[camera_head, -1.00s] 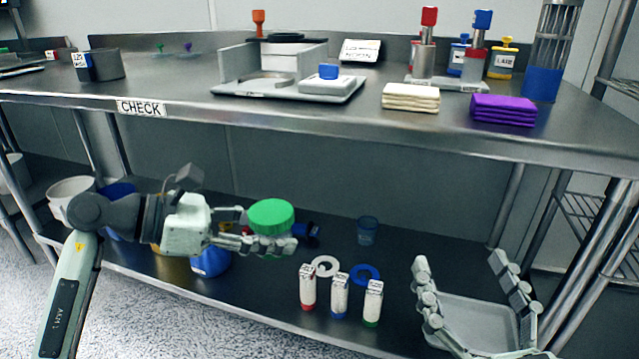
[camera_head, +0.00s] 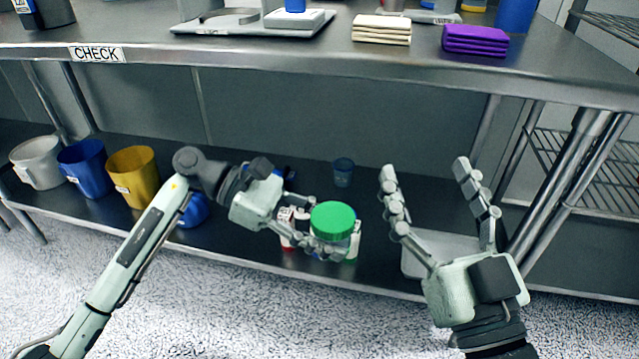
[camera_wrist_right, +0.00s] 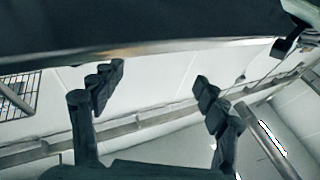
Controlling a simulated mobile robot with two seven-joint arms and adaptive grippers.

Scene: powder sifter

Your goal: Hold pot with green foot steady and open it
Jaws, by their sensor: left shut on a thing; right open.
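My left gripper (camera_head: 328,240) is shut around the lower part of a wide pot with a green top (camera_head: 333,218), held upright above the lower shelf. Its underside is hidden by the fingers, so I cannot see a green foot on it. A small white bottle with a green foot (camera_head: 354,243) stands behind the held pot, partly covered. My right gripper (camera_head: 424,170) is open and empty to the right of the pot, fingers pointing up. In the right wrist view its open fingers (camera_wrist_right: 153,82) have nothing between them.
A red-footed bottle (camera_head: 288,236) stands beside the left hand. A grey tray (camera_head: 415,262) lies behind the right hand. Yellow (camera_head: 134,176), blue (camera_head: 86,168) and white (camera_head: 36,162) buckets are at left. The upper table's edge (camera_head: 300,62) overhangs the shelf.

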